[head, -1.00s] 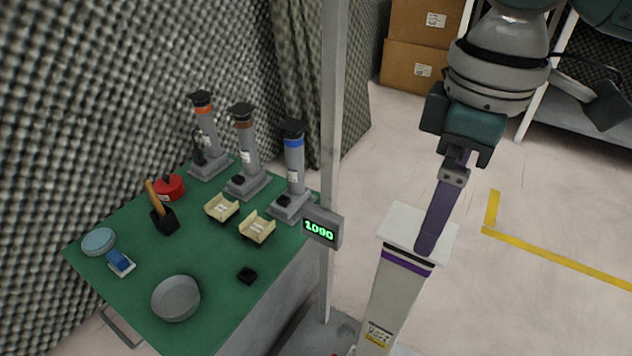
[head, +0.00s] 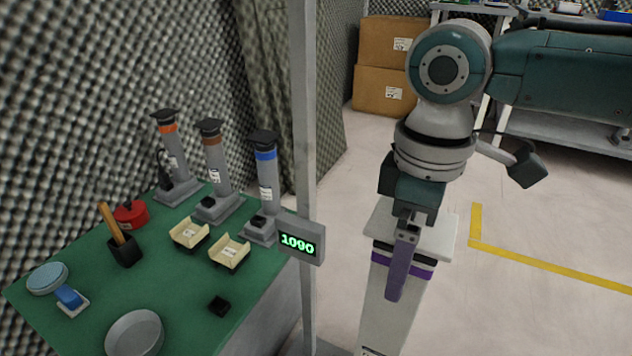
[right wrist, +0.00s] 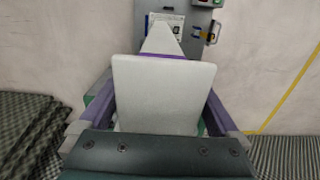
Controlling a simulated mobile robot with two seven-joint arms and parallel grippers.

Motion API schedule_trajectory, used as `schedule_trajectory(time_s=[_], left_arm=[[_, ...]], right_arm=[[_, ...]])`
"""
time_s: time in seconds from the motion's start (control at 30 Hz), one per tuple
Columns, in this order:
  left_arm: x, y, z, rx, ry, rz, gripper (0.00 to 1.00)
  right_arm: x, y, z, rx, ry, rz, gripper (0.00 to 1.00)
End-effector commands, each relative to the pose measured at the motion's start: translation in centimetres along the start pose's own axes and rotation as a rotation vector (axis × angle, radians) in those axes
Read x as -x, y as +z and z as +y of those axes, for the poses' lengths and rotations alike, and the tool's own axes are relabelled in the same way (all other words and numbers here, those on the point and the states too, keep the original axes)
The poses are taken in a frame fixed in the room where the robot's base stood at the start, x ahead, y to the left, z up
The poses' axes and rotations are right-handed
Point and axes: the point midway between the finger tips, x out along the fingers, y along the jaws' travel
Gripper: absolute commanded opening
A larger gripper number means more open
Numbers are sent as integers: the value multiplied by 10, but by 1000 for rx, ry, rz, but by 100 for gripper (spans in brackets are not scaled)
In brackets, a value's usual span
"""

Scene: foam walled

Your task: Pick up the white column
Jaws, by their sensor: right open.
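The white column (head: 386,308) stands upright on the floor right of the green table, with a flat white cap and a purple and a black band below it. In the right wrist view its white top (right wrist: 164,95) fills the space between my fingers. My right gripper (head: 398,285) is pointed down at the column's upper end. One purple finger shows in front of the column in the head view. In the right wrist view my right gripper (right wrist: 160,110) is open, with a purple finger on either side of the cap. My left gripper is not in view.
A grey post with a display reading 1000 (head: 298,243) stands just left of the column. The green table (head: 180,285) holds several grey cylinders, trays and a bowl. Cardboard boxes (head: 385,90) and a shelf stand behind. Yellow tape marks open floor at right.

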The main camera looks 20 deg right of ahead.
Motion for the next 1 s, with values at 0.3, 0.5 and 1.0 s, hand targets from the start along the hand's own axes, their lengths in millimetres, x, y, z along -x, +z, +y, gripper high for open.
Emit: schedule_trajectory(time_s=[0.3,0.5,1.0], left_arm=[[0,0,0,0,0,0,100],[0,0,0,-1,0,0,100],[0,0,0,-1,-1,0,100]], right_arm=[[0,0,0,0,0,1,85],[0,0,0,0,0,1,63],[0,0,0,0,0,1,6]])
